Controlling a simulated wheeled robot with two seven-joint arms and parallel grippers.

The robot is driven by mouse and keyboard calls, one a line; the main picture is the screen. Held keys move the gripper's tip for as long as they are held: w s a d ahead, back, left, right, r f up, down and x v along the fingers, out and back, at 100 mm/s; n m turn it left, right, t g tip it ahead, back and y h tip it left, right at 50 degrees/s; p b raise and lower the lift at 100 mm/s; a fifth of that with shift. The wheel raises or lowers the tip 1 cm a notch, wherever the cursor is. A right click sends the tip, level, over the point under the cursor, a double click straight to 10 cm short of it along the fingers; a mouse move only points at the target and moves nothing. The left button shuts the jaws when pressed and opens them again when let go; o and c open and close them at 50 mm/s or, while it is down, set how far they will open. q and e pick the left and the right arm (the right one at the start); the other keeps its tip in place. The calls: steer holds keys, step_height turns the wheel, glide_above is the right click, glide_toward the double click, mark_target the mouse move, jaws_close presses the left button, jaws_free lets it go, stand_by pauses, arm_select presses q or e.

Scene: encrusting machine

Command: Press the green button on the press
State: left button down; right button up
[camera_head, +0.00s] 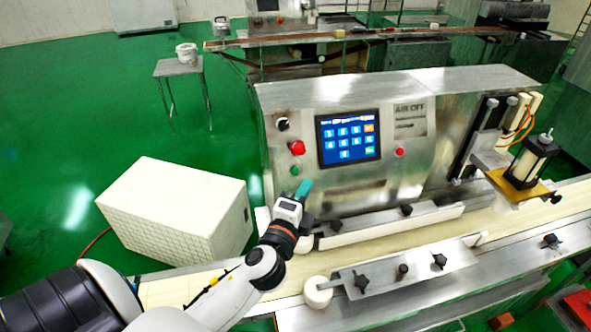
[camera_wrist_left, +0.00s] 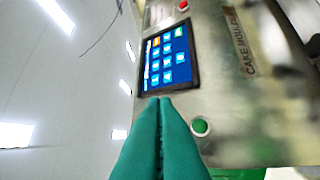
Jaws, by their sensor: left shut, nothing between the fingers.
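The steel press (camera_head: 362,95) stands in the middle of the head view with a lit blue screen (camera_head: 347,139). Its green button (camera_head: 295,170) is low on the left of the front panel, below a red knob (camera_head: 297,148). My left gripper (camera_head: 304,188) has teal fingers, shut and empty, in front of the panel just below and right of the green button in the picture. In the left wrist view the green button (camera_wrist_left: 201,127) lies to the right of the closed fingertips (camera_wrist_left: 162,101), with a visible offset. Contact with the panel cannot be told. My right gripper is not in view.
A smaller red button (camera_head: 399,152) sits right of the screen. A conveyor (camera_head: 400,237) with guide rails and dark knobs runs below the panel. A white box (camera_head: 180,210) stands left of the press. Open green floor (camera_head: 80,130) lies further left.

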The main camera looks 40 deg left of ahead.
mark_target(295, 171)
arm_select(q)
steer(key=shift+w+a+f+b, duration=0.55)
steer(key=shift+w+a+f, duration=0.15)
steer(key=shift+w+a, duration=0.25)
steer(key=shift+w+a+f+b, duration=0.5)
steer(key=shift+w+a+f, duration=0.25)
steer(key=shift+a, duration=0.35)
steer(key=shift+w+a+f+b, duration=0.55)
steer(key=shift+w+a+f, duration=0.05)
steer(key=shift+w+a, duration=0.4)
steer(key=shift+a+f, duration=0.1)
steer(key=shift+w+a, duration=0.15)
steer(key=shift+w, duration=0.1)
